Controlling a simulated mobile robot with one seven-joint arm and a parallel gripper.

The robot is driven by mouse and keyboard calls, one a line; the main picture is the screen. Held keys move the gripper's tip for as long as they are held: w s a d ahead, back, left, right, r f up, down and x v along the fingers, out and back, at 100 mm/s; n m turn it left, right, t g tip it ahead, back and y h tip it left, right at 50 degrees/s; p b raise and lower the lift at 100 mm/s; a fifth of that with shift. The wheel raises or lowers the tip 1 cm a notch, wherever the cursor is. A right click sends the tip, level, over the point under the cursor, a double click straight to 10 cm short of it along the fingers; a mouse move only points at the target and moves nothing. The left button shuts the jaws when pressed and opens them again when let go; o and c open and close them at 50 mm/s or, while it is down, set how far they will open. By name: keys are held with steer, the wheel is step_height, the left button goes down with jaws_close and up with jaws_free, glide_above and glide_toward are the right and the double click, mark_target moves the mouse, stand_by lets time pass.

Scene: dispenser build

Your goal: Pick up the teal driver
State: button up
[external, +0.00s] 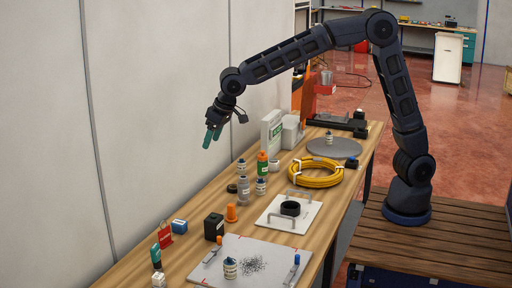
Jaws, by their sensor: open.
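A small upright teal and dark item (155,255) stands near the left front edge of the wooden bench; it is the closest match to the teal driver, but it is too small to identify surely. My gripper (213,136) is open, with its two teal fingers apart and pointing down. It hangs high above the bench near the wall, well above and beyond the teal item, and holds nothing. Nothing hides the item's upper part.
A red tag-like item (165,235), a blue box (179,226) and a black box (213,227) stand close to the teal item. A white plate (290,248) bears a jar and dark bits. Bottles and a yellow coil (316,173) stand farther back.

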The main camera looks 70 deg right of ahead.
steer(key=w+a+f, duration=0.4)
steer(key=a+f, duration=0.6)
steer(key=a, duration=0.5)
steer(key=n, duration=0.1)
glide_toward(153, 253)
steer(key=d+f, duration=0.1)
steer(key=d, duration=0.1)
steer(key=x, duration=0.7)
steer(key=w+x, duration=0.1)
steer(key=x, duration=0.3)
steer(key=shift+r, duration=0.1)
steer(key=c, duration=1.2)
steer(key=shift+o, duration=0.2)
